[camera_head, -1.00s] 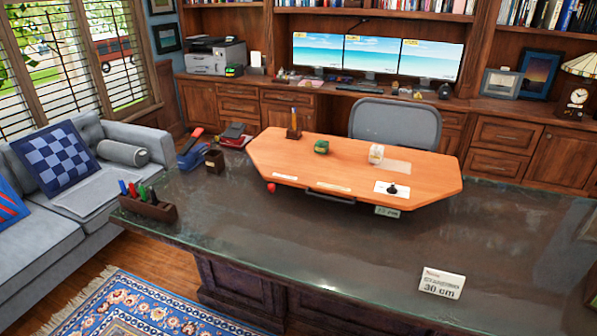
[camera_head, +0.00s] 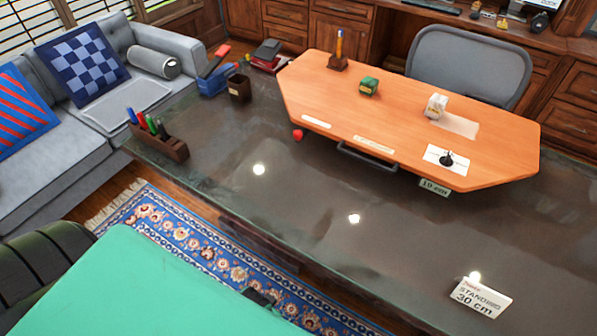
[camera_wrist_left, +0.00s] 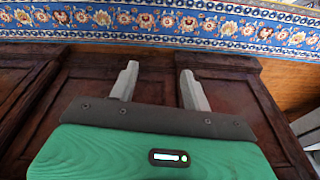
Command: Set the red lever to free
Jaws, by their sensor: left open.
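A small red knob (camera_head: 298,134), which looks like the end of the red lever, shows just below the front left edge of the orange raised desktop (camera_head: 400,110). Its shaft and any "free" marking cannot be made out. A dark handle bar (camera_head: 367,156) runs under the desktop's front edge, right of the knob. My left gripper (camera_wrist_left: 160,85) shows in the left wrist view with two grey fingers apart and nothing between them. It faces dark wood panelling and the blue rug, away from the knob. My right gripper is not in view.
The dark glossy desk (camera_head: 250,190) is clear in front of the raised desktop. A pen holder (camera_head: 158,138) stands at its left end, and a "STANDING 30 cm" sign (camera_head: 480,297) at the front right. A "19 cm" plate (camera_head: 435,187) hangs under the desktop.

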